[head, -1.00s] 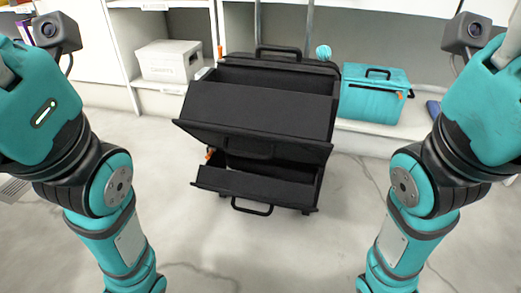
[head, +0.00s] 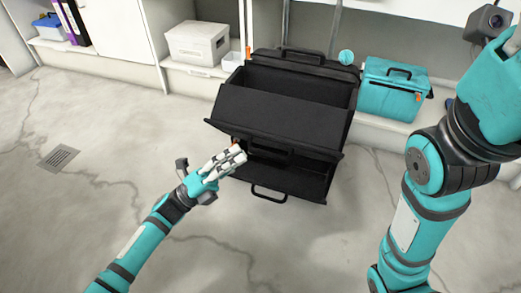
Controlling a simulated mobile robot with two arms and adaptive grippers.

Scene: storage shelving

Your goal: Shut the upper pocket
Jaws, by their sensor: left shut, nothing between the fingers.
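A black case (head: 302,66) stands on the floor against the shelving, with two pockets on its front. The upper pocket (head: 275,118) is open: its broad flap tilts out towards me, with a dark gap behind it. Its handle (head: 270,152) is under the flap's front edge. The lower pocket (head: 300,180) also stands out below it, with its own handle (head: 268,193). My left gripper (head: 238,156) is shut and empty, just below the flap's left front corner; I cannot tell whether it touches the case. My right gripper is out of view.
A teal box (head: 388,92) with a handle sits right of the case. A white carton (head: 197,48) stands on the low shelf to the left. A teal ball (head: 346,57) is behind the case. The floor in front is clear.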

